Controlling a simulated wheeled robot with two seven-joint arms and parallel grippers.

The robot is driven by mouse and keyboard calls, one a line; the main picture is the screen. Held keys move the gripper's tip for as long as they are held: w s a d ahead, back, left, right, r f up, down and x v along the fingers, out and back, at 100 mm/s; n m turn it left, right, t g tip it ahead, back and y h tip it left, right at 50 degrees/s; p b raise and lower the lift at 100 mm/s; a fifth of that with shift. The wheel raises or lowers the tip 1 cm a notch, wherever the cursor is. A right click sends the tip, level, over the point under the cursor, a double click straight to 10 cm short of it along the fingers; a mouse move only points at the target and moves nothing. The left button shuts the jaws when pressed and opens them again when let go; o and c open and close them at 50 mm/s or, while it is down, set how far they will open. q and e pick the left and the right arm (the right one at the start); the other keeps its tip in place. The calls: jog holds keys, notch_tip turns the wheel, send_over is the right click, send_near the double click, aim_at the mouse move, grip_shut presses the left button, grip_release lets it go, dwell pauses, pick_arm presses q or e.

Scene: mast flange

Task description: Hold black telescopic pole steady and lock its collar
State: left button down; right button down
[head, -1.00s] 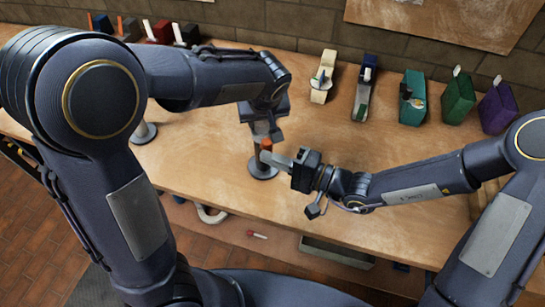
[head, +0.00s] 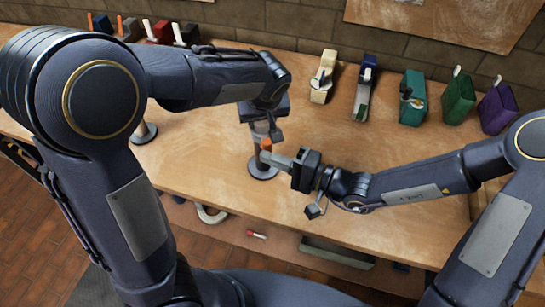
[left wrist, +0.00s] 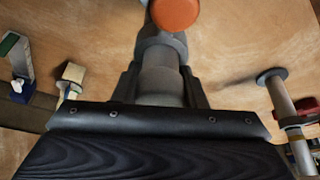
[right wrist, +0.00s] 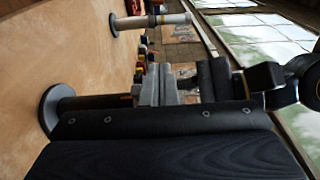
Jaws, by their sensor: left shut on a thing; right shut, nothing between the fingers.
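The black telescopic pole (head: 256,160) stands upright on a round dark base on the bench. An orange part (head: 266,143) shows at its collar; in the left wrist view its round orange end (left wrist: 174,13) lies beyond the fingers. My left gripper (head: 264,124) is shut on the pole's grey upper section (left wrist: 160,75), above the collar. My right gripper (head: 266,156) is shut and empty, its fingertips close beside the collar, just below the orange part. I cannot tell whether they touch it. In the right wrist view the fingers (right wrist: 152,85) cover part of the pole.
Several coloured holders, including a teal one (head: 413,98), line the bench's back. The bench's middle right (head: 340,130) is clear.

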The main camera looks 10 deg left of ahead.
jog(key=s+d, duration=0.6)
jog(key=d, duration=0.5)
jog(key=w+d+n+g, duration=0.3)
jog(key=w+d+g, duration=0.1)
jog(key=w, duration=1)
jog(key=s+a, duration=0.3)
jog(key=a, duration=0.9)
jog(key=shift+a, duration=0.35)
